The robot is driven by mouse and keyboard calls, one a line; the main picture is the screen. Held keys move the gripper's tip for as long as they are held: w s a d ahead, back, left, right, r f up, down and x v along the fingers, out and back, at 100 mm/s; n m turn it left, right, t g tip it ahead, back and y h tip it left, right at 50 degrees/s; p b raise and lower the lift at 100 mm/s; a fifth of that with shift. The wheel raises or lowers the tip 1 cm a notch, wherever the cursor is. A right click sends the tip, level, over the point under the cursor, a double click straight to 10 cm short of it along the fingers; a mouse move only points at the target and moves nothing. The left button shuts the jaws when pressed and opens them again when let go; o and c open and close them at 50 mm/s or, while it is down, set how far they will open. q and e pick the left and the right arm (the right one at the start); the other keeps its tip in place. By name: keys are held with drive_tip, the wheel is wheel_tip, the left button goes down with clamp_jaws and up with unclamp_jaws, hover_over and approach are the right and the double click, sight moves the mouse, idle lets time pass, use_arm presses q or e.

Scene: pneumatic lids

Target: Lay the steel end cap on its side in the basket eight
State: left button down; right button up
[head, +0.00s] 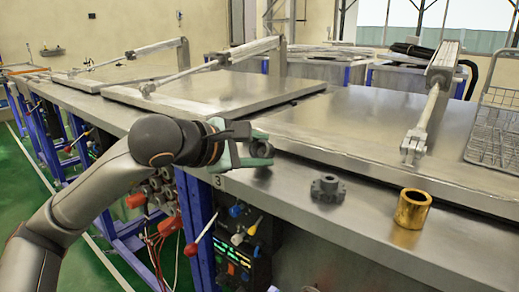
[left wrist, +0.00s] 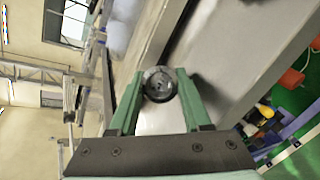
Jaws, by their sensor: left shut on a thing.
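My left gripper (head: 258,154) is shut on a small round grey metal piece, which I take to be the steel end cap (head: 262,149). In the left wrist view the end cap (left wrist: 158,84) sits between the green fingertips (left wrist: 158,88), its round face with a darker centre showing. The gripper is at the front edge of the steel bench; whether the cap touches the bench I cannot tell. A wire basket (head: 497,124) stands at the right edge of the head view, partly cut off; I see no number on it. My right gripper is not in view.
A grey toothed metal part (head: 327,188) and a brass ring (head: 411,208) stand near the front edge of the steel bench (head: 290,195). Large flat lids (head: 345,125) cover the bench behind them. A pneumatic cylinder (head: 430,105) slants over the right lid, left of the basket.

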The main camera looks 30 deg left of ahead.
use_arm(q)
drive_tip(key=shift+r, duration=0.1)
drive_tip(key=shift+c, duration=1.8)
unclamp_jaws()
drive_tip(key=shift+o, duration=0.4)
drive_tip(key=shift+f, duration=0.2)
drive_tip(key=shift+s+d+f, duration=0.1)
drive_tip(key=shift+f, duration=0.05)
drive_tip(key=shift+s, duration=0.1)
drive_tip(key=b+v, duration=0.4)
drive_tip(key=v, duration=0.8)
drive_tip(key=shift+r, duration=0.5)
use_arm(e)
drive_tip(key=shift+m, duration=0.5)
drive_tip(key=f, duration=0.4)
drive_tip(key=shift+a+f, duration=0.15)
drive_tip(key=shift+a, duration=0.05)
